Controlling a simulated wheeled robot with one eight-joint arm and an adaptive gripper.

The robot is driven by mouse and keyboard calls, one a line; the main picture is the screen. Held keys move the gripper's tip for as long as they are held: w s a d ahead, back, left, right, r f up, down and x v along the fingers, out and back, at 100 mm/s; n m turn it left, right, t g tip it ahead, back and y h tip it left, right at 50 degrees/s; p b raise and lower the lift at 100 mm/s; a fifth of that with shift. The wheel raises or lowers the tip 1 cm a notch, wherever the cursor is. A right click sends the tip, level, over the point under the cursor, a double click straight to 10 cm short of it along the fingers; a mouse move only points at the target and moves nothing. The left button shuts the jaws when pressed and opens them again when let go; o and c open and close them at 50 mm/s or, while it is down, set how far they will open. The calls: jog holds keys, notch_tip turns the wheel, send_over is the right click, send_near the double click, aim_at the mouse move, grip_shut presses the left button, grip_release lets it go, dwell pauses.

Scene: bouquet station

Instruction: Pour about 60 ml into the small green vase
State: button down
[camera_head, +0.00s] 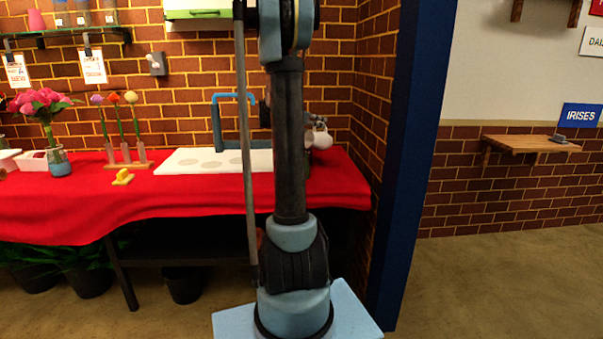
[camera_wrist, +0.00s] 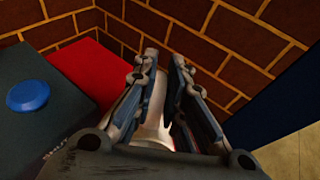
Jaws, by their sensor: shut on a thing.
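My gripper (camera_head: 314,121) is partly hidden behind my arm, over the right end of the red table. It is shut on a white rounded vessel (camera_head: 321,139), whose pale body also shows between the two fingers in the wrist view (camera_wrist: 152,128). The vessel looks tilted in the head view; its mouth and contents cannot be made out. I cannot identify a small green vase in either view. A white board with round marks (camera_head: 178,161) lies on the table left of my gripper, partly hidden by my arm.
The brick wall is close behind my gripper; a blue post (camera_head: 408,150) is right.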

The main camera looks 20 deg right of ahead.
jog(key=shift+a, duration=0.2)
dwell(0.3)
jog(key=shift+d+r, duration=0.1)
jog(key=shift+d, duration=0.35)
jog(key=shift+w+d+f+g+y, duration=0.2)
jog(key=shift+d+f+y, duration=0.15)
jog(key=shift+d+y, duration=0.2)
jog(key=shift+w+d+f+g+y, duration=0.1)
jog(key=shift+d+f+g+y, duration=0.1)
jog(key=shift+d+f+y, duration=0.35)
jog(key=shift+w+d+f+g+y+b, duration=0.2)
jog(key=shift+d+f+y+b, duration=0.25)
jog(key=shift+f+y, duration=0.3)
jog(key=shift+w+d+f+g+y+b, duration=0.1)
jog(key=shift+d+f+g+y+b, duration=0.35)
jog(key=shift+y, duration=0.5)
jog(key=shift+f+t, duration=0.1)
jog(key=shift+t, duration=0.15)
